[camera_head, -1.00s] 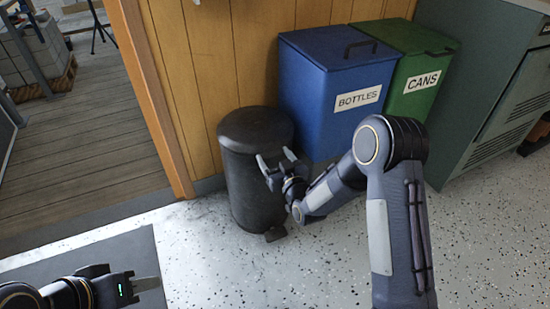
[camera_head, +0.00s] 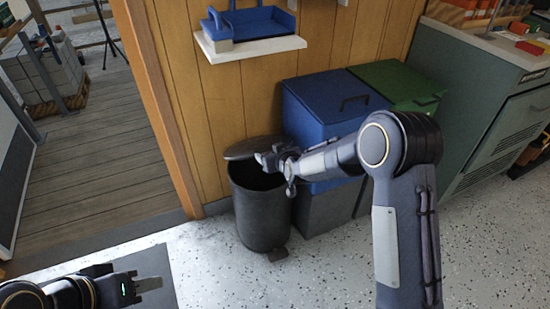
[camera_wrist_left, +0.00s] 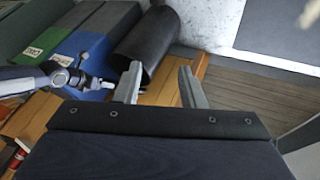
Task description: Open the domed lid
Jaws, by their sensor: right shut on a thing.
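The dark pedal bin (camera_head: 263,215) stands on the floor by the wooden wall. Its domed lid (camera_head: 250,148) is raised and tilted up at the front, and the dark inside of the bin shows below it. My right gripper (camera_head: 264,158) is shut on the lid's front right edge and partly hides it. My left gripper (camera_head: 150,284) is low at the left, empty and away from the bin. In the left wrist view its two fingers (camera_wrist_left: 160,82) are apart, with the bin (camera_wrist_left: 148,42) beyond them.
A blue bin (camera_head: 318,105) and a green bin (camera_head: 405,82) stand right of the pedal bin, close to my right arm. A white wall shelf (camera_head: 250,47) holds a blue item above.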

